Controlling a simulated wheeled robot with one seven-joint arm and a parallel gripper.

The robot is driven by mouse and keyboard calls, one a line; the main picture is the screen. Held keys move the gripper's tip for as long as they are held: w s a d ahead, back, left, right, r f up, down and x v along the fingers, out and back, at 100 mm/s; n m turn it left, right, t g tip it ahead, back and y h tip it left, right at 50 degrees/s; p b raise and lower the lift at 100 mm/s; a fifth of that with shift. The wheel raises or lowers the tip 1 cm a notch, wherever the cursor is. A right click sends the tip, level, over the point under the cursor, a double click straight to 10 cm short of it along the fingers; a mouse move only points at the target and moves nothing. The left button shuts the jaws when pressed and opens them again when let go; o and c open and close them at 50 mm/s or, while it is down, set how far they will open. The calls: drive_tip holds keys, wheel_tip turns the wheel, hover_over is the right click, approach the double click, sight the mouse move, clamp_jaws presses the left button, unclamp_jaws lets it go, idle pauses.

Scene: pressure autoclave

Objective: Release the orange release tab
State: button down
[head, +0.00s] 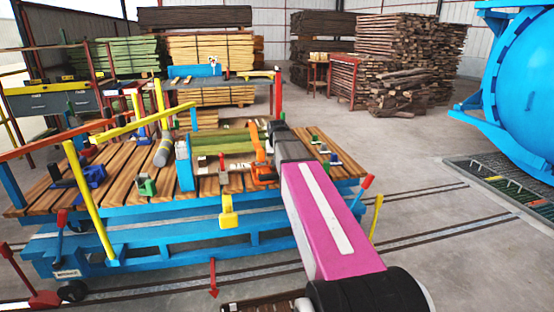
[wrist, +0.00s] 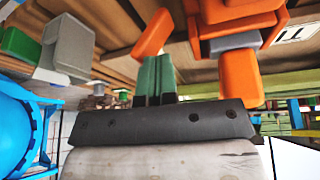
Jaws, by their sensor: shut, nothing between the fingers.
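An orange clamp-like fitting (head: 262,168) stands at the front edge of the wooden-slatted cart, just left of my dark grey wrist in the head view. In the wrist view, orange parts show close up: a small slanted orange piece (wrist: 152,34) just beyond my fingertips and a larger orange block (wrist: 240,76) to the right. I cannot tell for sure which part is the release tab. My gripper (wrist: 154,76) has green fingers, which are together with nothing between them. The fingertips are near the slanted piece; contact cannot be told. The fingers are hard to make out in the head view.
The blue-framed cart (head: 150,250) carries green beams (head: 222,140), small green clamps and a yellow bar (head: 140,124). A grey block (wrist: 68,45) is left of my fingers in the wrist view.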

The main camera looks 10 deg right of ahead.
drive_tip(key=shift+a, duration=0.15)
drive_tip(key=shift+a+f, duration=0.35)
drive_tip(key=shift+a, duration=0.25)
drive_tip(key=shift+r, duration=0.15)
drive_tip(key=d+v, duration=0.1)
drive_tip(key=v, duration=0.8)
drive_tip(key=shift+s+d+r, duration=0.2)
drive_tip(key=shift+d+r, duration=0.15)
drive_tip(key=shift+d, duration=0.15)
